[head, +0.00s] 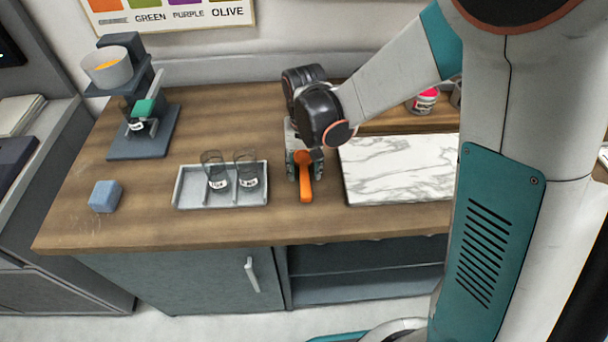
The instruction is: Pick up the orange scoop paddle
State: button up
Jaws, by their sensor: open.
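The orange scoop paddle (305,184) lies on the wooden counter, between the grey tray and the marble slab, with its long end toward the front edge. My gripper (304,190) is open and low over the counter, pointing down at the paddle. One dark finger shows on each side of the orange part. I cannot tell whether the fingers touch it. The far end of the paddle is partly hidden by my wrist and gripper.
A grey tray (188,198) with two dark cups stands left of my gripper. A marble slab (400,168) lies close on the right. A blue block (104,196) and a dispenser stand (140,146) are farther left. The counter's front strip is clear.

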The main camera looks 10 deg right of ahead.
aim_at(304, 171)
jog(key=shift+f, duration=0.45)
jog(key=shift+r, duration=0.1)
grip_shut()
jog(key=shift+r, duration=0.15)
notch_tip(304, 171, up, 20)
jog(key=p, duration=1.3)
jog(key=shift+p, duration=0.3)
